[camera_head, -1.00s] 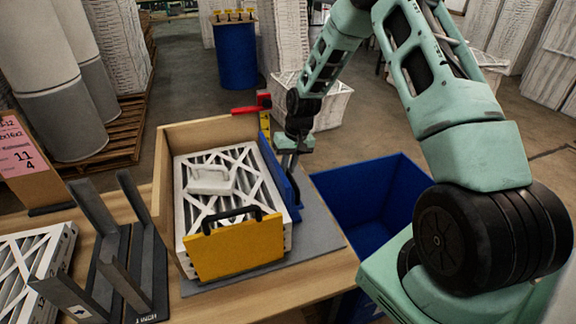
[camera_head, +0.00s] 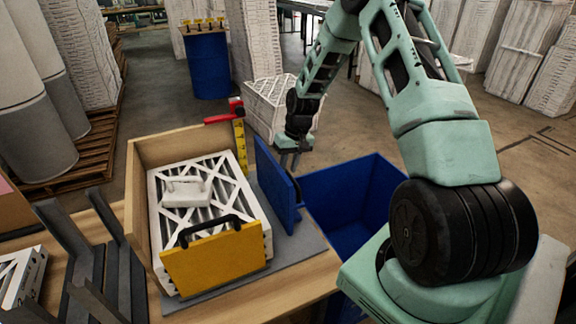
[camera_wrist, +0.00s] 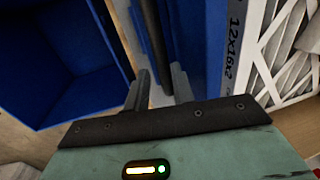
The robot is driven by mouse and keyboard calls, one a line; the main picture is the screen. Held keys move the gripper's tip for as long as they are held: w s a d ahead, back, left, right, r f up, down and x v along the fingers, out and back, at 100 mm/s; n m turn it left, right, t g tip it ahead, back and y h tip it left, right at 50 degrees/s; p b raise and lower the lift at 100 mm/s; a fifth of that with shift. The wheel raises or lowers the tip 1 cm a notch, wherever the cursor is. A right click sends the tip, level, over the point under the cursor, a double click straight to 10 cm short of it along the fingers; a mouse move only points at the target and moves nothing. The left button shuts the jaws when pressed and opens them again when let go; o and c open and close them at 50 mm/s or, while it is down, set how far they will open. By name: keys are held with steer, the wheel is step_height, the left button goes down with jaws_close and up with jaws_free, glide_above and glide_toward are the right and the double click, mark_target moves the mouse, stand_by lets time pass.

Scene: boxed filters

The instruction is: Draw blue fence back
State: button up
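My gripper (camera_head: 288,160) is at the fence's outer, right side. In the wrist view, the fingers (camera_wrist: 159,92) stand slightly apart around a dark bar that looks like the fence's handle; the exact contact is hard to see. The blue fence (camera_wrist: 203,40) shows just right of the fingers, and the filter with its "12x16x2" label (camera_wrist: 232,50) lies beyond it.
A yellow plate (camera_head: 215,262) with a black handle stands at the filters' front. A white handled block (camera_head: 186,192) lies on top. A blue bin (camera_head: 350,190) is right of the table. A yellow ruler with a red top (camera_head: 240,140) stands behind the fence. Dark racks are at left.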

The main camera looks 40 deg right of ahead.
steer(key=s+d+r+b, duration=0.1)
steer(key=d+r+b, duration=0.2)
steer(key=r, duration=1.4)
steer(key=shift+d+b, duration=0.15)
steer(key=shift+b, duration=0.5)
steer(key=s+a+n+b, duration=0.1)
steer(key=s+a+n, duration=0.25)
steer(key=a, duration=0.95)
steer(key=s+a+n, duration=0.2)
steer(key=s+a, duration=0.2)
steer(key=a, duration=1)
steer(key=s+a+f+n, duration=0.1)
steer(key=s+a, duration=0.4)
steer(key=s, duration=0.5)
steer(key=s+a+f+n+h+b, duration=0.1)
steer(key=s+a+n, duration=0.3)
steer(key=s, duration=0.7)
steer(key=shift+s+a+f+g+h+b, duration=0.3)
steer(key=shift+a+f, duration=0.4)
steer(key=shift+a, duration=0.05)
